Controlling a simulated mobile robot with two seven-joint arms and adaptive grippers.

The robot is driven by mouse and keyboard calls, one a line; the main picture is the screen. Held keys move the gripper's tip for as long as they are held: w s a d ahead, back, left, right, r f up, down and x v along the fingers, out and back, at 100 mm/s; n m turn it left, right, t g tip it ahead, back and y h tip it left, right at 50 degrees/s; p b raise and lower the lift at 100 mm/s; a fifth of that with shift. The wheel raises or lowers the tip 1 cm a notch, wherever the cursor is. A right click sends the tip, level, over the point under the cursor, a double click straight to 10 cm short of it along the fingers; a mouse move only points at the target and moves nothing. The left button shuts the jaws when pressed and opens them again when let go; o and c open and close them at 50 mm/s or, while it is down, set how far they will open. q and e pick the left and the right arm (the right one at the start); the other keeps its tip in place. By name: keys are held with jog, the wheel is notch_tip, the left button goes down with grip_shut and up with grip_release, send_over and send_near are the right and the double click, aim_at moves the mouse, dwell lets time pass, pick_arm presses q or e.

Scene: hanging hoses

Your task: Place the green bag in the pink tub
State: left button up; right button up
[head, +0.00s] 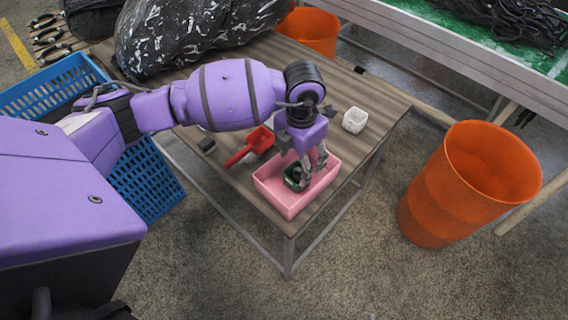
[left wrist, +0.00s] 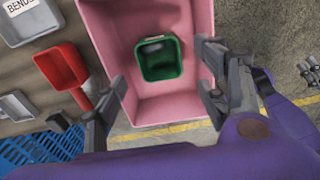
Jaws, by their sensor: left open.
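The green bag (head: 291,184) looks like a small open-topped green box with a dark inside. It sits inside the pink tub (head: 269,190), near the front right corner of the wooden table. In the left wrist view the green bag (left wrist: 147,65) rests on the floor of the pink tub (left wrist: 118,38), with pink floor showing around it. My left gripper (head: 308,172) points down over the tub. In the left wrist view its fingers (left wrist: 161,68) are spread on either side of the bag, with no clear contact. My right gripper is in neither view.
A red scoop (head: 259,139) and a white block-like container (head: 354,120) lie on the wooden table (head: 376,107) near the tub. A black plastic bag (head: 180,38) covers the back. A blue crate (head: 150,185) stands left and an orange bin (head: 440,200) right.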

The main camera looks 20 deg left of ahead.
pick_arm(q)
notch_tip(320, 180, up, 6)
jog(key=shift+r, duration=0.2)
dwell(0.5)
